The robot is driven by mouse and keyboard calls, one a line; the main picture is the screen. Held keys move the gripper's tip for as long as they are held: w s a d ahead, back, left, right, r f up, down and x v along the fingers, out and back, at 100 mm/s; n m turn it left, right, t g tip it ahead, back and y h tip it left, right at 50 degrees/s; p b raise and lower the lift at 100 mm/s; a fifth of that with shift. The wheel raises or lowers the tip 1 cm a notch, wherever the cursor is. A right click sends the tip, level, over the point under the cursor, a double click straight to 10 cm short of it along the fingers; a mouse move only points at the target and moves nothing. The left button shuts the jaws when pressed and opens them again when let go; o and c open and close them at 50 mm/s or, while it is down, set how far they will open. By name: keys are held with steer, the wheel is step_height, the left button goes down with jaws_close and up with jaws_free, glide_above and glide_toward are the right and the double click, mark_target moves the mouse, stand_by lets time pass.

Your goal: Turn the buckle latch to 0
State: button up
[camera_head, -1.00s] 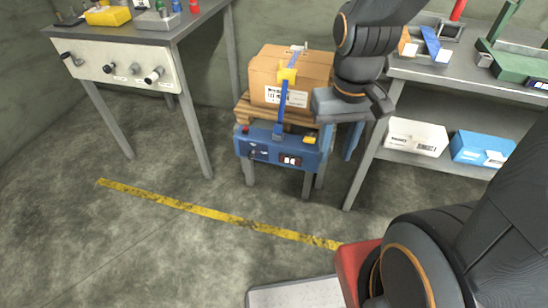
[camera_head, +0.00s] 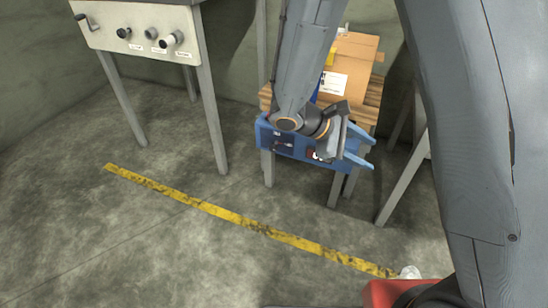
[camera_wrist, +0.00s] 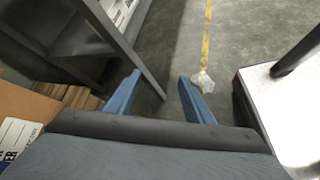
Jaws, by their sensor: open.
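The cardboard box (camera_head: 356,58) sits on a wooden pallet (camera_head: 371,104) above a blue panel unit (camera_head: 268,137), partly behind my arm. A yellow piece (camera_head: 330,55), probably the strap's buckle, shows only as a sliver beside my arm; its latch position cannot be read. A bit of blue strap shows below it. My gripper (camera_head: 367,153) is in front of the unit's right end, its blue fingers apart and pointing right, away from the box. In the wrist view my gripper (camera_wrist: 158,92) is open and empty, with the box (camera_wrist: 25,108) at the left edge.
A bench with knobs on its front panel (camera_head: 140,37) stands at the left. A grey shelf leg (camera_head: 403,191) stands right of the unit. A yellow floor line (camera_head: 235,217) crosses open floor. A crumpled clear item (camera_wrist: 203,82) lies by the line.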

steer(key=w+a+f+n+t+h+b, duration=0.1)
steer(key=w+a+f+n+t+b, duration=0.25)
steer(key=w+f, duration=0.35)
steer(key=n+t+y+b, duration=0.6)
steer(key=n+t+b, duration=0.4)
steer(key=t+b, duration=0.25)
glide_toward(272, 149)
steer(key=x, duration=0.4)
steer(key=b+x, duration=0.2)
steer(key=x, duration=0.5)
steer(key=shift+d+b, duration=0.1)
steer(key=shift+b, duration=0.2)
steer(key=shift+c, duration=0.5)
steer(key=c, duration=1)
steer(key=shift+o, duration=0.3)
